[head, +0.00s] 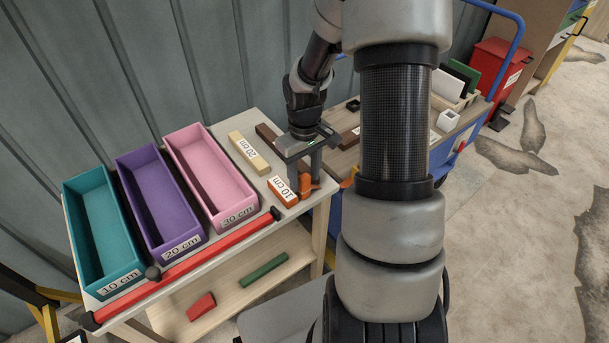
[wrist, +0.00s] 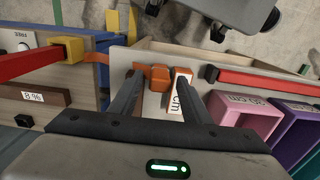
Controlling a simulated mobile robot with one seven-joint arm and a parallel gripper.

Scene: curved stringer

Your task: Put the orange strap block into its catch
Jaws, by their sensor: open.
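A small orange block (wrist: 158,78), seemingly the strap block, is at the table's corner in the wrist view; its orange top also shows in the head view (head: 305,183). My gripper (wrist: 162,76) is open, with its fingers on either side of that block; I cannot tell whether they touch it. In the head view, my gripper (head: 305,187) points down at the corner. An orange band (wrist: 98,58) runs from a yellow block (wrist: 68,48) on a red bar towards the table. I cannot tell which part is the catch.
A labelled 10 cm orange bar (head: 283,190) lies close beside my fingers. Teal (head: 75,215), purple (head: 128,190) and pink (head: 180,150) bins stand to the left. A red rail (head: 190,262) runs along the table's front. A blue-framed cart (head: 465,140) stands right of the table.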

